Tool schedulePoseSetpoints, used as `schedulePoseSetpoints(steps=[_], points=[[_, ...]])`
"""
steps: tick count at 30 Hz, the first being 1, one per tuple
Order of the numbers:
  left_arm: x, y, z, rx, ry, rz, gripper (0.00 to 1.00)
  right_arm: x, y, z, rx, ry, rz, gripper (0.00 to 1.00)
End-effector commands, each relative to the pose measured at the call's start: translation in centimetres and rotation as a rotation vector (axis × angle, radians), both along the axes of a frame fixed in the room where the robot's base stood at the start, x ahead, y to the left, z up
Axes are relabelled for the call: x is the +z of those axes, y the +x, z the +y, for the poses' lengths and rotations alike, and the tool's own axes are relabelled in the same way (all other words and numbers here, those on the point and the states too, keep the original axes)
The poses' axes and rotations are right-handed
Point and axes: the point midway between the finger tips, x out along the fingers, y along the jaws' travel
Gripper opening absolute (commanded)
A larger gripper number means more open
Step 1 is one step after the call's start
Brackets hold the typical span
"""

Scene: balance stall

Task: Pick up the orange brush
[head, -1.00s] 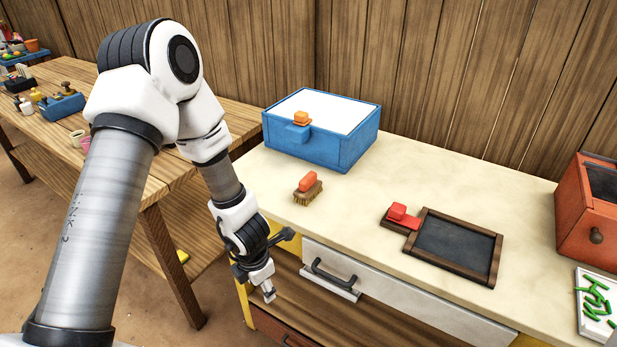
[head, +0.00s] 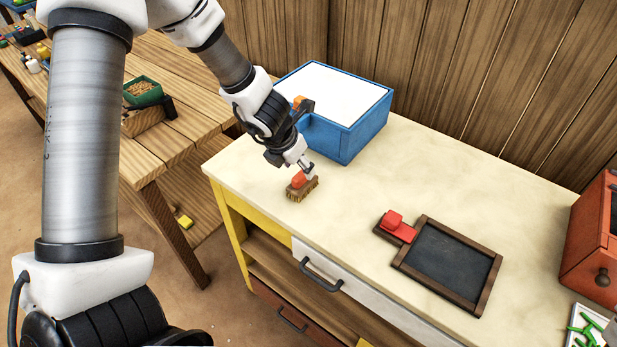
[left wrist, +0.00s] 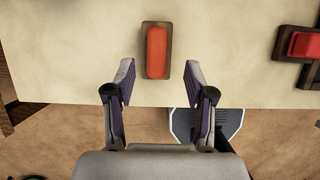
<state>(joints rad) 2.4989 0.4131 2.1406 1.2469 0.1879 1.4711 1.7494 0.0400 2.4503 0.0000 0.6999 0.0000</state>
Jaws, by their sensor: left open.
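The orange brush (head: 301,188) has an orange-red grip on a brown wooden block with bristles below. It stands on the cream counter (head: 345,215) near its left front edge. My left gripper (head: 308,172) is just above and behind the brush in the head view. In the left wrist view the gripper (left wrist: 158,85) is open and empty. The brush (left wrist: 156,50) lies ahead of the fingertips, centred between their lines, with its long side pointing away from the gripper. My right gripper is not in view.
A blue box (head: 346,133) with a white top stands behind the brush. A dark slate (head: 449,262) with a red block (head: 393,221) lies to the right. A red-orange cabinet (head: 588,240) is at the far right. Bare counter surrounds the brush.

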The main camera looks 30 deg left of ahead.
Motion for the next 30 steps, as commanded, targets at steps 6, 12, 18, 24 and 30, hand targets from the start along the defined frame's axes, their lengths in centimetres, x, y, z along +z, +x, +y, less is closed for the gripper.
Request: schedulePoseSetpoints(steps=[6,12,18,24,30], points=[[-3.6,1.6,0.3,-0.001,0.003,0.002,0.54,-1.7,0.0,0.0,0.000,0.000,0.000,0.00],[-5.2,2.4,0.2,-0.001,0.002,0.000,0.54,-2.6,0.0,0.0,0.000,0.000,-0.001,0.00],[-5.0,2.4,0.2,-0.001,0.001,0.000,0.36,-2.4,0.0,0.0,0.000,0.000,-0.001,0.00],[-5.0,2.4,0.2,-0.001,0.001,0.001,0.00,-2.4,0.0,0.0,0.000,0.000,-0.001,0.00],[-5.1,2.3,0.2,-0.001,0.000,0.001,0.00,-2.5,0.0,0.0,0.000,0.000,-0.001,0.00]])
